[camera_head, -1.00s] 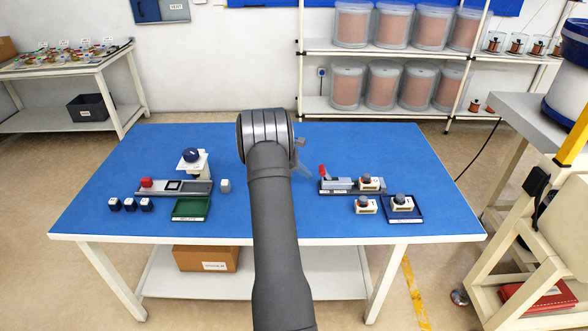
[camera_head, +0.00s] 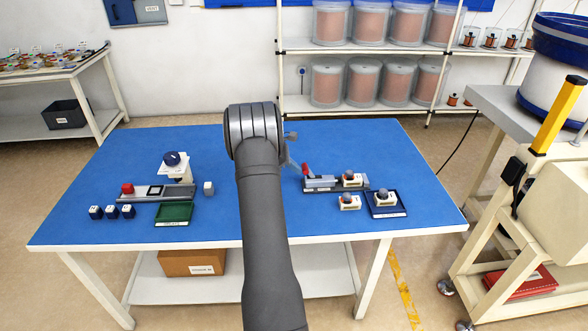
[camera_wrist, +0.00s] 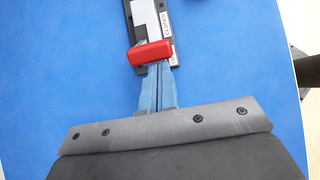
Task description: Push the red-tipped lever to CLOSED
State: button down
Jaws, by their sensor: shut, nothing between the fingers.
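The red-tipped lever (camera_head: 305,168) stands at the left end of a grey fixture (camera_head: 320,184) on the blue table, right of my arm. In the wrist view its red tip (camera_wrist: 151,53) lies across the end of my gripper's fingers. My gripper (camera_wrist: 156,68) is shut and empty, its fingertips right at the red tip; I cannot tell whether they touch. A white label (camera_wrist: 165,22) reading CLOSED runs along the fixture's right side, ahead of the lever. Another label beside the red tip is partly hidden. In the head view my gripper (camera_head: 297,168) is small, just left of the lever.
The table behind the fixture is clear.

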aim_at(308, 168)
jog(key=shift+d+r+y, duration=0.15)
jog(key=shift+d+y, duration=0.1)
jog(key=shift+y, duration=0.05)
jog(key=shift+d+r+y, duration=0.65)
jog(key=shift+d+y, duration=0.2)
jog(key=shift+y, duration=0.15)
jog(key=d+y, duration=0.1)
jog(key=d+r+y, duration=0.1)
jog(key=shift+d+y, duration=0.15)
jog(key=shift+y, duration=0.15)
jog(key=shift+d+r+y, duration=0.1)
jog(key=shift+d+y, duration=0.75)
jog(key=shift+y, duration=0.05)
jog(key=d+y, duration=0.3)
jog(key=shift+d, duration=0.6)
jog(key=shift+d+f, duration=0.15)
jog(key=shift+f, duration=0.05)
